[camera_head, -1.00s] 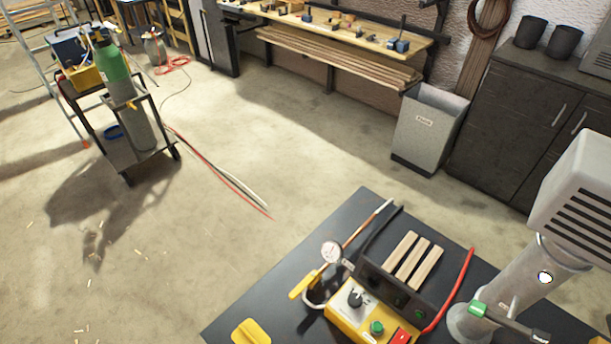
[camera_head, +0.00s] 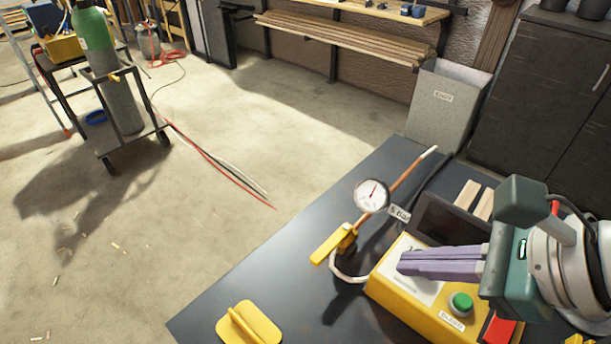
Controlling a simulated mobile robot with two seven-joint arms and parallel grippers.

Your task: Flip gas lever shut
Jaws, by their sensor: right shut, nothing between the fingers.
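The yellow gas lever (camera_head: 333,243) is at the lower end of the copper pipe (camera_head: 405,178) on the dark bench. Its handle points to the lower left, roughly in line with the pipe. A round pressure gauge (camera_head: 371,195) stands beside the pipe, just above the lever. My right gripper (camera_head: 402,263) comes in from the right with its purple fingers together and empty. The fingertips are over the yellow control box (camera_head: 425,312), to the right of the lever and apart from it. My left gripper is not in view.
The box has a green button (camera_head: 460,303) and a red switch (camera_head: 499,330). A yellow plate with a ridge (camera_head: 247,325) lies at the bench's front left. Wooden laths (camera_head: 468,195) lie behind my gripper. A grey bin (camera_head: 447,105) stands beyond the bench. Bare bench top (camera_head: 270,270) is left of the lever.

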